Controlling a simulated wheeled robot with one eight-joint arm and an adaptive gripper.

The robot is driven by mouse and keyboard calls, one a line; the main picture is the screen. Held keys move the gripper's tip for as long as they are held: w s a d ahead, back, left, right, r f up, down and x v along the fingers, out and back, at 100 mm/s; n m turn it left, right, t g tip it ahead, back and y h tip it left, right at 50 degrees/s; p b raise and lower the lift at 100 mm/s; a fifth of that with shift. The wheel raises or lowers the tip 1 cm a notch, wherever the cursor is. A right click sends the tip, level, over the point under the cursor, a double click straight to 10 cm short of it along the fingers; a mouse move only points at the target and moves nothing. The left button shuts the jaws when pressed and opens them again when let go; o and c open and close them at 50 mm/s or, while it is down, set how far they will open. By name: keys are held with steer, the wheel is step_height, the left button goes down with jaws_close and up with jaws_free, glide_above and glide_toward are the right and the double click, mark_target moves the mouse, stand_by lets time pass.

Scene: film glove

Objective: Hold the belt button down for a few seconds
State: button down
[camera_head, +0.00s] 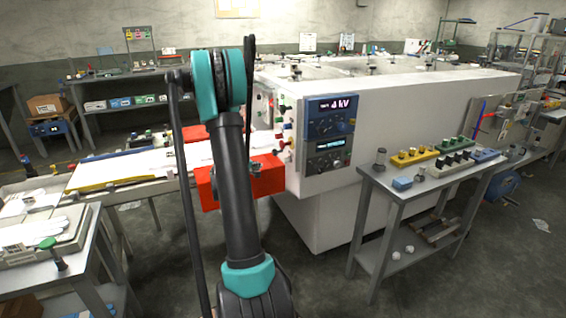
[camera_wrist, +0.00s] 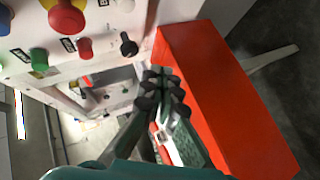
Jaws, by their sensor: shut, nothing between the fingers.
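In the wrist view, a white control panel (camera_wrist: 112,18) carries a large red mushroom button (camera_wrist: 66,16) on a yellow base, a green button (camera_wrist: 39,57), a smaller red button (camera_wrist: 85,46) and a black knob (camera_wrist: 128,45). The small labels are unreadable, so I cannot tell which is the belt button. My gripper (camera_wrist: 165,82) is shut and empty. It appears below and right of these controls, beside a red box (camera_wrist: 222,90), apart from the buttons.
The red box (camera_head: 268,182) juts from the white machine (camera_head: 400,110) close to my gripper. A conveyor (camera_head: 140,168) runs left from it. A grey table (camera_head: 430,192) with small parts stands at right, and a left bench (camera_head: 75,262) stands near. Bare floor lies between.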

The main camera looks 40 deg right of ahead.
mark_target(287, 160)
steer(key=s+d, duration=0.2)
steer(key=d, duration=0.6)
steer(key=shift+d, duration=0.3)
stand_by(1.3)
steer(key=shift+s+d, duration=0.15)
steer(key=shift+d, duration=0.25)
steer(key=shift+s+d, duration=0.1)
steer(key=shift+d, duration=0.35)
stand_by(1.8)
steer(key=shift+a, duration=0.1)
stand_by(2.1)
steer(key=shift+w+a, duration=0.2)
steer(key=shift+a, duration=0.6)
